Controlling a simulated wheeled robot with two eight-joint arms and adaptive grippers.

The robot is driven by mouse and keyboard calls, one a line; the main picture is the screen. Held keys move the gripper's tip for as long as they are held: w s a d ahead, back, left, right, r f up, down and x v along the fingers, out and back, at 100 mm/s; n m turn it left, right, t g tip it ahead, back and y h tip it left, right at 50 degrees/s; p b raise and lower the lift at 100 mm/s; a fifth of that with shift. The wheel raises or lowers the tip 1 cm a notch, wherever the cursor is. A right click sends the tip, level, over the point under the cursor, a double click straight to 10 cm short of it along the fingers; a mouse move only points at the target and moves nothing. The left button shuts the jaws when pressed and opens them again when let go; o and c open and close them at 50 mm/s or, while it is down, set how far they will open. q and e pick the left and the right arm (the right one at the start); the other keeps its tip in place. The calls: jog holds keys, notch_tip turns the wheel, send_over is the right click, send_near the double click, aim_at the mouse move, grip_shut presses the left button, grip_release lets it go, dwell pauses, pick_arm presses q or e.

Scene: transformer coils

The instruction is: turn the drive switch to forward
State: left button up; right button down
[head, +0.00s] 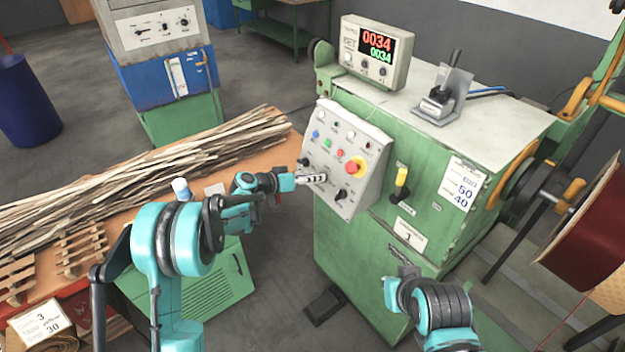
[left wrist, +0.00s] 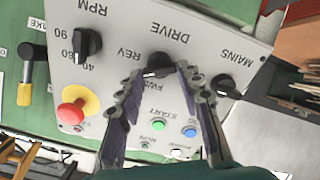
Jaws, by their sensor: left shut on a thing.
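The drive switch (left wrist: 158,61) is a black rotary knob on a light grey control panel (left wrist: 205,40), which appears upside down in the left wrist view. The words DRIVE and REV are readable beside it, and the lettering by the fingertips is partly covered. My left gripper (left wrist: 159,74) is shut on the knob, one finger on each side. The knob's exact pointing is hard to tell. In the head view my left gripper (head: 316,179) reaches the lower part of the panel (head: 368,135) from the left and hides the knob.
The RPM knob (left wrist: 88,42), mains switch (left wrist: 222,85) and red emergency button (left wrist: 75,113) sit around the drive switch. A yellow-handled brake lever (head: 402,177) is right of the panel. A wooden table (head: 281,149) with thin strips stands left of the green machine (head: 350,249).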

pick_arm(q)
jog(key=n+b, duration=0.1)
jog(key=n, duration=1)
jog(key=shift+a+f+n, duration=0.1)
jog(key=shift+f+n, duration=0.05)
jog(key=shift+n, duration=0.15)
dwell(0.4)
jog(key=o, duration=1.2)
jog(key=shift+c, duration=0.2)
jog(key=v, duration=1.2)
jog(key=shift+s, duration=0.1)
